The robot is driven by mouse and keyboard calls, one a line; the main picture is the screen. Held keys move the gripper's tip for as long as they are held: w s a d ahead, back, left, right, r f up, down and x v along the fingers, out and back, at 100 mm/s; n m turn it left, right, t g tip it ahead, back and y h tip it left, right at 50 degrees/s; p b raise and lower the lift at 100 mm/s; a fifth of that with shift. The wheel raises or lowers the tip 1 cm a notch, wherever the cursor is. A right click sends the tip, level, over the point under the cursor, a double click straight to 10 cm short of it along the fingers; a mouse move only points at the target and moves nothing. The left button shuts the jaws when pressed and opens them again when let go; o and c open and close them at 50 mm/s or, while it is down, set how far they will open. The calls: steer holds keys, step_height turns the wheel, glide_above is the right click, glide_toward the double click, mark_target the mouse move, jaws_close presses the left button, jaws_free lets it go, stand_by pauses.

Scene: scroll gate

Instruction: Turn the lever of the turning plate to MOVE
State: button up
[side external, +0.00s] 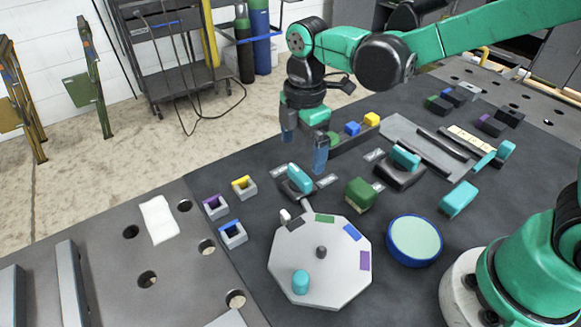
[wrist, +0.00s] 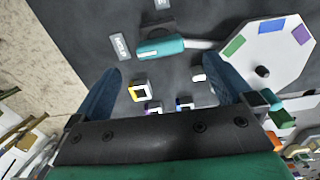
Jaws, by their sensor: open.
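The turning plate (side external: 345,282) is a pale grey octagon with coloured marks on its rim, a dark centre knob and a teal cylinder (side external: 300,282) on it. Its teal lever (side external: 299,180) sits behind it, joined by a grey rod. In the wrist view the lever (wrist: 160,47) lies nearly crosswise, between two small labels, one at its left (wrist: 120,45) and one beyond it (wrist: 162,4). I cannot read them surely. My gripper (side external: 304,146) is open and empty, pointing down above the lever area. In the wrist view the lever lies ahead of the fingers (wrist: 163,85), apart from them.
A second teal lever (side external: 405,158) stands to the right, with a green block (side external: 360,194) between. A round blue-rimmed dish (side external: 414,241) is right of the plate. Purple, yellow and blue-marked sockets (side external: 233,235) stand left. Several coloured blocks (side external: 352,128) sit behind.

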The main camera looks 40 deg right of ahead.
mark_target(300, 173)
steer(key=shift+a+f, duration=0.15)
steer(key=shift+f, duration=2.8)
steer(key=c, duration=1.2)
steer(key=shift+o, duration=0.2)
